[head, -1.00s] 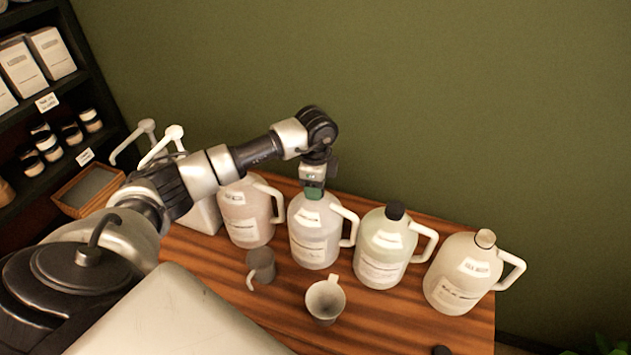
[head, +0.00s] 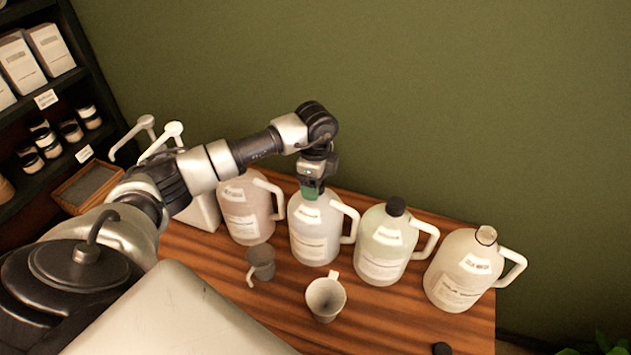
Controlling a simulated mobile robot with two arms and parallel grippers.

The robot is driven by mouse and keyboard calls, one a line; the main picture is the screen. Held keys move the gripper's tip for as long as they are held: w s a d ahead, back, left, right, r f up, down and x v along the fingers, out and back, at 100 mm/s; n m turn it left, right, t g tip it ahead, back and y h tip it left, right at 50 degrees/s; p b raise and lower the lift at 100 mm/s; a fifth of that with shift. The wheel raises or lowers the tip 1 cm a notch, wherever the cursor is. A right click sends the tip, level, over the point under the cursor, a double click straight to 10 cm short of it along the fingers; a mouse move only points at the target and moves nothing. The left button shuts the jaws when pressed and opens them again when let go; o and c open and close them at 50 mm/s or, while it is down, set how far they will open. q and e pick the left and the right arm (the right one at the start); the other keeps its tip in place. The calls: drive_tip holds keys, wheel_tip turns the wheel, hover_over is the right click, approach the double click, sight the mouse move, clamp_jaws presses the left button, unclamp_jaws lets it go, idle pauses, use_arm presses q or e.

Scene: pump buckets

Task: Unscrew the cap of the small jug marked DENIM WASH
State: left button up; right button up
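Several small jugs with side handles stand in a row on the wooden table. Their labels are too small to read surely, so I cannot tell which is marked DENIM WASH. My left gripper (head: 312,178) points down over the second jug from the left (head: 315,235) and appears shut on its green cap (head: 311,193). The fingers partly hide the cap, which sits at the jug's neck. The jug stands upright. My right gripper is not in view.
A pinkish jug (head: 248,213) stands left, a black-capped jug (head: 384,250) right, and a jug with a pale neck (head: 462,275) at far right. A grey cup (head: 262,263) and a white cup (head: 325,297) stand in front. A dark cap (head: 441,349) lies at the table (head: 400,325) edge.

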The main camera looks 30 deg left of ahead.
use_arm(q)
drive_tip(key=m+b, duration=0.2)
drive_tip(key=m, duration=0.5)
drive_tip(key=shift+f+b, duration=0.15)
drive_tip(key=shift+b, duration=0.15)
drive_tip(key=m+b, duration=0.1)
drive_tip(key=m, duration=0.3)
drive_tip(key=shift+b, duration=0.3)
drive_tip(key=shift+m, duration=1.2)
drive_tip(key=shift+c, duration=0.5)
drive_tip(key=c, duration=0.9)
